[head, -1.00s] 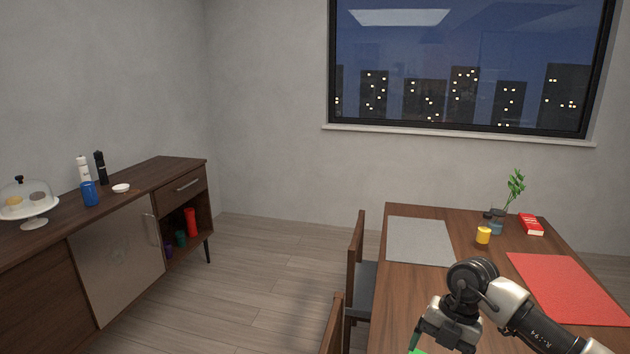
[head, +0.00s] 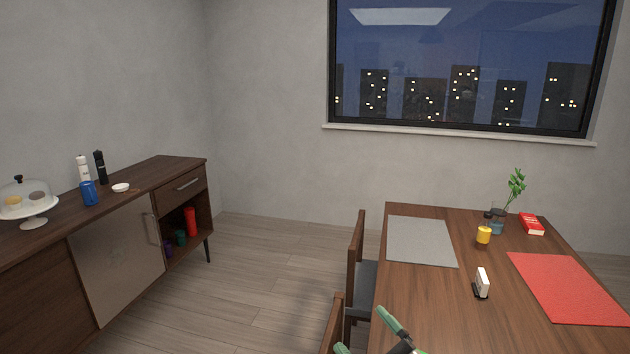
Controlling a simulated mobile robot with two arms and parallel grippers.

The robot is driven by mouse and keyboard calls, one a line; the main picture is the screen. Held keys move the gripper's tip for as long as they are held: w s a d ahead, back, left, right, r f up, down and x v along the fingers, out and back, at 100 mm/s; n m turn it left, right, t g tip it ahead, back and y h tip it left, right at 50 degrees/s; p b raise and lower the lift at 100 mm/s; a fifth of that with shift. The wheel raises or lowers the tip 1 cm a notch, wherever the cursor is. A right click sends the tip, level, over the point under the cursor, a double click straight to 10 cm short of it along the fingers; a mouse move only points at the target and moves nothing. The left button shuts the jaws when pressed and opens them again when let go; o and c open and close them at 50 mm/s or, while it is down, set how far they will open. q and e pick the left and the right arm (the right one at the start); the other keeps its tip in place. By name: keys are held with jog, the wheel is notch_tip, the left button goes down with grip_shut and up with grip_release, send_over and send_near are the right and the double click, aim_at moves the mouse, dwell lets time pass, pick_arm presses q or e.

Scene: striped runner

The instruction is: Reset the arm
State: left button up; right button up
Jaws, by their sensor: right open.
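My right gripper (head: 366,332) shows at the bottom edge, cut off by the frame, with two green fingers spread apart. It is open with nothing visible between the fingers. It shows in front of the near left edge of the dining table (head: 425,310) and a chair back. The rest of my right arm is mostly out of view. My left gripper is not in view.
A small white item in a dark stand (head: 482,282) stands on the table between a grey placemat (head: 420,242) and a red placemat (head: 566,287). A yellow cup (head: 483,235), glass vase (head: 496,226) and red box (head: 531,224) stand behind. Chairs (head: 357,262) line the left side.

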jog(key=s+d+f+m+g+h, duration=0.3)
jog(key=s+d+f+m+h, duration=0.3)
jog(key=d+f+m+h, duration=0.65)
jog(key=s+f+m+g, duration=0.1)
jog(key=s+f+g, duration=0.4)
jog(key=s, duration=0.5)
jog(key=s+f+m+g, duration=0.1)
jog(key=s+f+g, duration=0.4)
jog(key=s, duration=0.4)
notch_tip(320, 180, down, 25)
jog(key=g+b, duration=0.2)
jog(key=s+d+f+g+b, duration=0.1)
jog(key=s+d+f+b, duration=0.1)
jog(key=s+f, duration=1.5)
notch_tip(320, 180, down, 3)
jog(key=shift+d+f+n+g+h, duration=0.1)
jog(key=shift+d+n+g+h, duration=0.3)
jog(key=shift+d+n+h, duration=0.05)
